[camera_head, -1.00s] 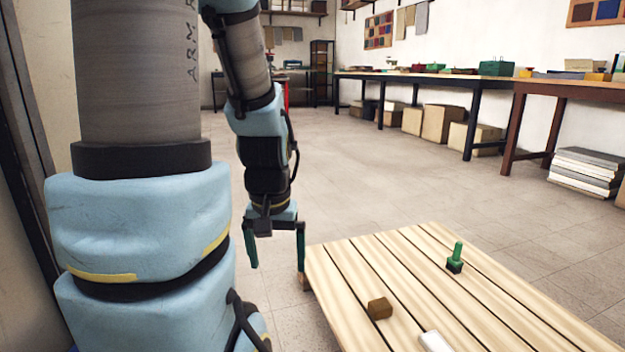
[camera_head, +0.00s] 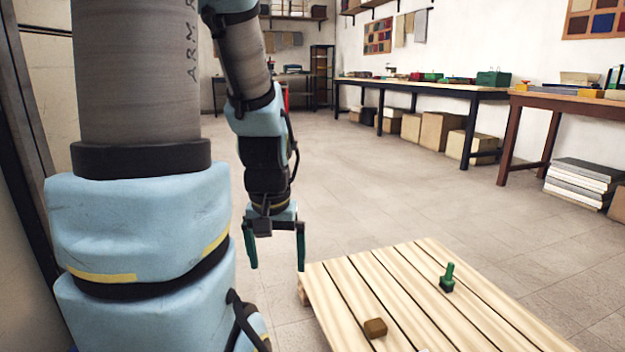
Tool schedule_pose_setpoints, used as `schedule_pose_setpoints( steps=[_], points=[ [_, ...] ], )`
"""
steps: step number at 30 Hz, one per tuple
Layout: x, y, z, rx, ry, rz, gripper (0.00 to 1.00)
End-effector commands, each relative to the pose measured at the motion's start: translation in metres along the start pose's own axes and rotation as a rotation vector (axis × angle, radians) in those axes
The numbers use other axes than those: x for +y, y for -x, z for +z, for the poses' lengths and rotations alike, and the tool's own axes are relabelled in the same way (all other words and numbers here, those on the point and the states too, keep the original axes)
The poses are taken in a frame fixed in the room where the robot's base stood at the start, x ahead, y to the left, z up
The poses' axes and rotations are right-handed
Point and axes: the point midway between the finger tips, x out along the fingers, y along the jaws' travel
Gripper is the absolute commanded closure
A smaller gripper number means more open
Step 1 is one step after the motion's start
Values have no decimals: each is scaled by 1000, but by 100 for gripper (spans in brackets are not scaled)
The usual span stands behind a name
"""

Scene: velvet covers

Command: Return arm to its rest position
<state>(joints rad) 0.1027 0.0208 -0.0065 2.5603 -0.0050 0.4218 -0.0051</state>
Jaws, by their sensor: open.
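My gripper (camera_head: 276,262) hangs at the end of my arm with its two green fingers pointing down and apart. It is open with nothing between the fingers. It is just left of the far left corner of a slatted wooden platform (camera_head: 395,275), apart from the objects on it. A green-handled stamp-like piece with a dark base (camera_head: 447,278) stands upright on the platform's right part. A brown block (camera_head: 375,327) lies nearer, towards the front. A sliver of a white thing (camera_head: 424,350) shows at the bottom edge of the picture.
Long workbenches (camera_head: 420,86) and a brown table (camera_head: 560,100) line the right wall. Cardboard boxes (camera_head: 440,131) and a stack of boards (camera_head: 582,180) sit under them. The tiled floor (camera_head: 370,190) between is clear. A dark upright frame stands at the far left.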

Motion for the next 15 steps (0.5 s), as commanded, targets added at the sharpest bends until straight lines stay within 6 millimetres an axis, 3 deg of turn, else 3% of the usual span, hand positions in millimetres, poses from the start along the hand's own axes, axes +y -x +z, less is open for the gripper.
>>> schedule_pose_setpoints(
  steps=[1,15],
  points=[
    [0,33,-5,0,0,0,1],
    [1,180,-25,1,0,0,1]
  ],
)
